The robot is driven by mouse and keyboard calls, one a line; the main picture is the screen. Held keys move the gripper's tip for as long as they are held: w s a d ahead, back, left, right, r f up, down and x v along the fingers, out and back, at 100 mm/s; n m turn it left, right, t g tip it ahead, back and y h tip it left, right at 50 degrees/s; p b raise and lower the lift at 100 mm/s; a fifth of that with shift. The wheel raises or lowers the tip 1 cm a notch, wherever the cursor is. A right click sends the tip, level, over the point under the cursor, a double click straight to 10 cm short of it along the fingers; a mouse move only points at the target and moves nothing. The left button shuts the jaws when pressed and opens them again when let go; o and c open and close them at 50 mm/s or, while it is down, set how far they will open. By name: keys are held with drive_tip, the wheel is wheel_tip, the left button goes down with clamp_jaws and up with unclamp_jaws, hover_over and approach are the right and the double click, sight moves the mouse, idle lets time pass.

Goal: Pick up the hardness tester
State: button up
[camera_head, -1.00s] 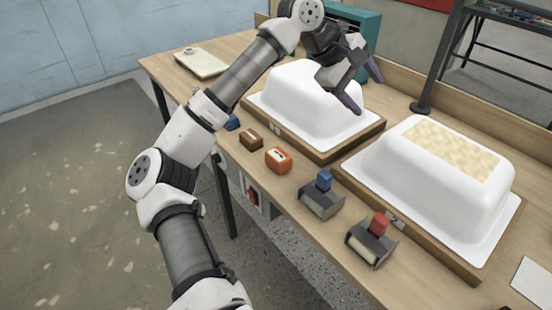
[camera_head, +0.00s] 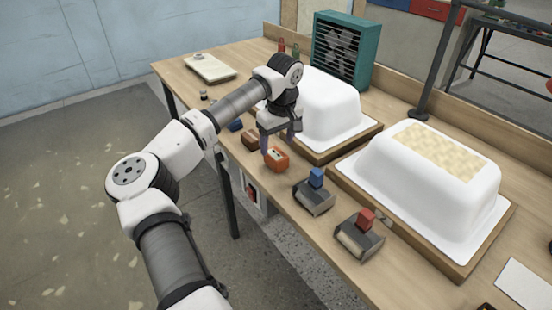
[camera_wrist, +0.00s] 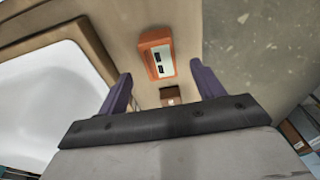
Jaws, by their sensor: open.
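An orange box-shaped device (camera_head: 277,159) with a pale top panel lies near the table's front edge; it looks like the hardness tester. In the wrist view the orange device (camera_wrist: 157,55) shows dark windows on a white panel, ahead of the space between my fingers. My gripper (camera_head: 277,142) points down, open and empty, just above and behind the device in the head view. In the wrist view both purple fingers of my gripper (camera_wrist: 161,80) stand apart. A brown box (camera_wrist: 170,96) shows between the fingers; part of it is hidden.
A white tub shell (camera_head: 335,105) on a wooden base stands close behind my gripper. Another shell (camera_head: 400,185) stands to the right. Two roller-like tools, one with a blue block (camera_head: 316,178) and one with a red block (camera_head: 366,219), line the front edge. A teal fan box (camera_head: 343,50) stands behind.

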sight(277, 154)
drive_tip(key=shift+w+a+f+p, duration=0.15)
drive_tip(key=shift+f+p, duration=0.3)
drive_tip(key=shift+f, duration=1.15)
drive_tip(key=shift+w+f+p, duration=0.1)
drive_tip(key=shift+f+p, duration=0.35)
drive_tip(key=shift+f, duration=1.15)
drive_tip(key=c, duration=1.2)
